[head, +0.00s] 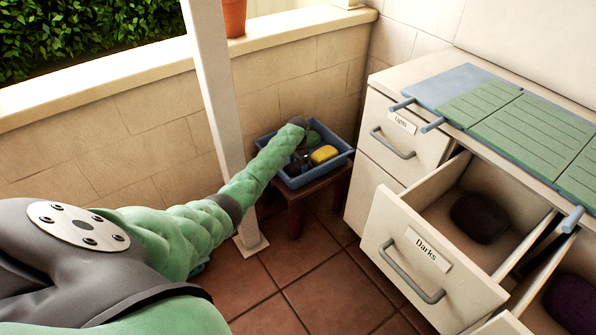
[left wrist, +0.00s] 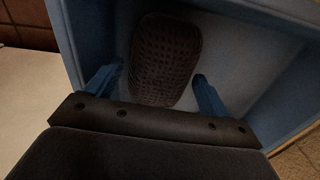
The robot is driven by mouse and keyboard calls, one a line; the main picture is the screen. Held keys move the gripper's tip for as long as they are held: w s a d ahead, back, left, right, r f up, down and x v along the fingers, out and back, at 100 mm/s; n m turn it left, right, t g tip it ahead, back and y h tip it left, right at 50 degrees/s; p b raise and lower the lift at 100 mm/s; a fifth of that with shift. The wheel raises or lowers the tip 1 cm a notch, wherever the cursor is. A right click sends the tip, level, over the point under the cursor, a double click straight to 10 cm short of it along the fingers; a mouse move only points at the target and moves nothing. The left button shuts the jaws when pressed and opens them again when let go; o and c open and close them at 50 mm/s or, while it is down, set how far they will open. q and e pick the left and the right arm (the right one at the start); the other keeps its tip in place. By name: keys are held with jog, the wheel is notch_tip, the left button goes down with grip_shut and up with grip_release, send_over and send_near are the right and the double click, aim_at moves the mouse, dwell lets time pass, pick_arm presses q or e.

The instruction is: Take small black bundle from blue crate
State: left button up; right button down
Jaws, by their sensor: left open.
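The blue crate (head: 336,163) stands on a small wooden stool by the wall. My left gripper (head: 303,145) reaches down into it. In the left wrist view, the small black bundle (left wrist: 163,57) lies on the floor of the crate (left wrist: 283,28); it looks dark and textured. The blue fingers of my left gripper (left wrist: 158,80) are open, one on each side of the bundle's near part, with gaps visible. In the head view my gripper and arm largely hide the bundle. My right gripper is out of view.
A white post (head: 222,100) stands close to my left arm. The open Darks drawer (head: 425,262) holds a dark bundle (head: 479,217); another open drawer holds a purple one (head: 573,302).

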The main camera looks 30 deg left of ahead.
pick_arm(q)
jog(key=shift+f, duration=1.1)
jog(key=c, duration=0.8)
jog(key=shift+o, duration=0.2)
jog(key=shift+r, duration=0.15)
